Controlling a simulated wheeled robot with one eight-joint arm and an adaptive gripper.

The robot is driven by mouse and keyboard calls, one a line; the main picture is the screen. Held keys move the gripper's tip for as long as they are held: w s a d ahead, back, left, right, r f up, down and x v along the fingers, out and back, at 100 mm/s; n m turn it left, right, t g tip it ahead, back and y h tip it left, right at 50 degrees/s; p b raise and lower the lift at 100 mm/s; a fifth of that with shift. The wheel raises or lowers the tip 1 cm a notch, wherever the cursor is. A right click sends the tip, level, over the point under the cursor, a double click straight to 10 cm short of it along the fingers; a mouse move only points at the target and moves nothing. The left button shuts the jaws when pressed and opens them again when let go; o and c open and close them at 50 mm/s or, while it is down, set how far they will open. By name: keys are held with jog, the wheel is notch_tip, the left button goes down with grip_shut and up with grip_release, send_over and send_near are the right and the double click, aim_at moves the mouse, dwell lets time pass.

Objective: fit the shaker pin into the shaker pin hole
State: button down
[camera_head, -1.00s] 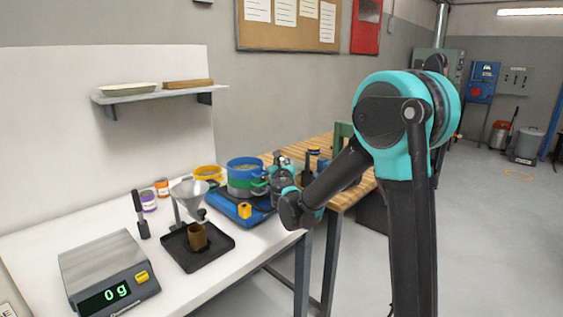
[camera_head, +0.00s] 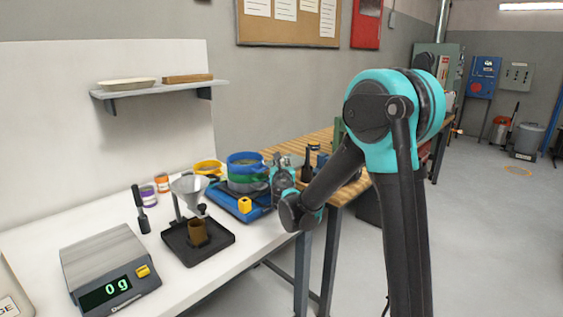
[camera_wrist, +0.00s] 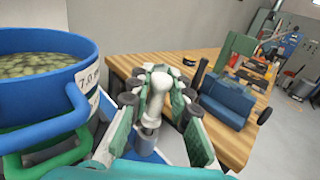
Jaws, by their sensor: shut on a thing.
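The shaker pin (camera_wrist: 156,98) is pale, with a rounded knob and a metallic lower part. It stands between the fingers of my gripper (camera_wrist: 153,84) in the wrist view, and the gripper is shut on it. In the head view my gripper (camera_head: 282,168) is just right of the sieve stack (camera_head: 247,166), over the right end of the blue shaker base (camera_head: 226,201). The base also shows below the fingers in the wrist view. The shaker pin hole cannot be made out; the gripper and pin cover that area.
A wooden bench (camera_wrist: 205,62) with a blue device (camera_wrist: 227,100) is on the right. A funnel stand (camera_head: 196,241) and scale (camera_head: 108,270) sit left on the white table (camera_head: 55,222).

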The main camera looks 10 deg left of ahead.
jog(key=shift+f, duration=0.75)
jog(key=c, duration=1.3)
grip_release()
jog(key=s, duration=0.4)
jog(key=s+d, duration=0.1)
jog(key=s, duration=0.7)
jog(key=shift+d, duration=0.25)
jog(key=shift+f, duration=0.1)
